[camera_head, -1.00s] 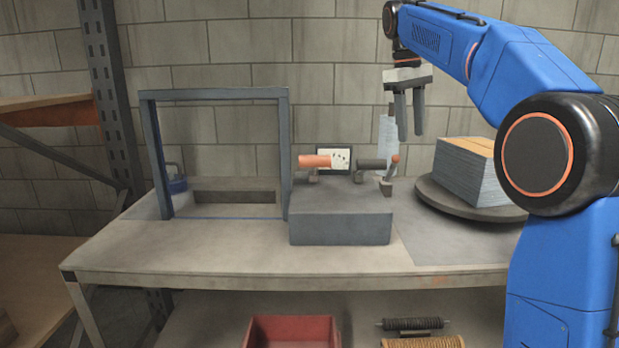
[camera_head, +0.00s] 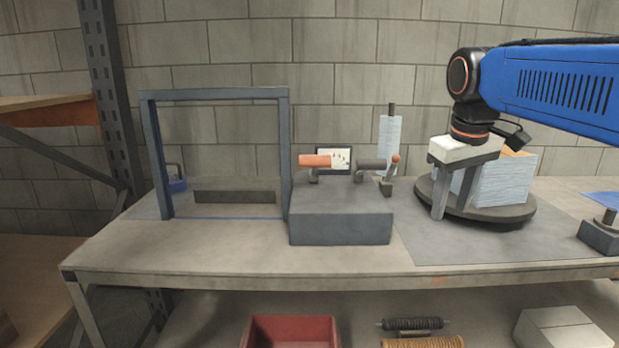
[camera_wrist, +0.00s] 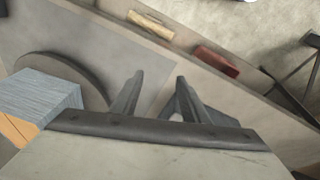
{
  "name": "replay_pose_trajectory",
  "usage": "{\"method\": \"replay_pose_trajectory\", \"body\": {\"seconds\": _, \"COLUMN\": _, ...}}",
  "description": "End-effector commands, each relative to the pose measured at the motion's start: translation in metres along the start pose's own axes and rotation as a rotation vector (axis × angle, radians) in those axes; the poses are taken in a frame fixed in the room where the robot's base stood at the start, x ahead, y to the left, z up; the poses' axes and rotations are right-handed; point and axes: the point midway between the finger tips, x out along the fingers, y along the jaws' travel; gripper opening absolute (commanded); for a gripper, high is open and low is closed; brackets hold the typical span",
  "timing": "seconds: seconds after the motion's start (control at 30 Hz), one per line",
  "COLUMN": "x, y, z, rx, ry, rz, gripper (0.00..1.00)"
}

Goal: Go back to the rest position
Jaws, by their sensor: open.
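My gripper (camera_head: 452,192) is open with its fingers pointing down, in front of the round dark turntable (camera_head: 500,216) at the right of the bench. Nothing shows between its fingers. In the wrist view, my gripper (camera_wrist: 158,85) also shows two spread, empty fingers. A block of stacked sheets (camera_head: 508,180) with an orange-brown top sits on the turntable, partly hidden behind my gripper and arm. In the wrist view the block (camera_wrist: 40,98) lies to the left of the fingers.
A grey box (camera_head: 340,222) with an orange roller (camera_head: 315,160) stands mid-bench. A dark upright frame (camera_head: 215,94) is at left. A dark fixture (camera_head: 601,234) sits at the far right. A red bin (camera_head: 292,332) is on the lower shelf. The bench's front middle is clear.

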Motion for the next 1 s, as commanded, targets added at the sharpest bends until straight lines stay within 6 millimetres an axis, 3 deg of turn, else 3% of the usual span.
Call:
{"method": "replay_pose_trajectory", "body": {"seconds": 0.1, "x": 0.022, "y": -0.011, "z": 0.040, "rx": 0.047, "ry": 0.033, "rz": -0.003, "gripper": 0.41}}
{"method": "replay_pose_trajectory", "body": {"seconds": 0.6, "x": 0.140, "y": -0.062, "z": 0.184, "rx": 0.255, "ry": 0.170, "rz": -0.025, "gripper": 0.41}}
{"method": "replay_pose_trajectory", "body": {"seconds": 0.8, "x": 0.168, "y": -0.073, "z": 0.211, "rx": 0.299, "ry": 0.198, "rz": -0.030, "gripper": 0.41}}
{"method": "replay_pose_trajectory", "body": {"seconds": 1.0, "x": 0.173, "y": -0.074, "z": 0.214, "rx": 0.307, "ry": 0.203, "rz": -0.031, "gripper": 0.41}}
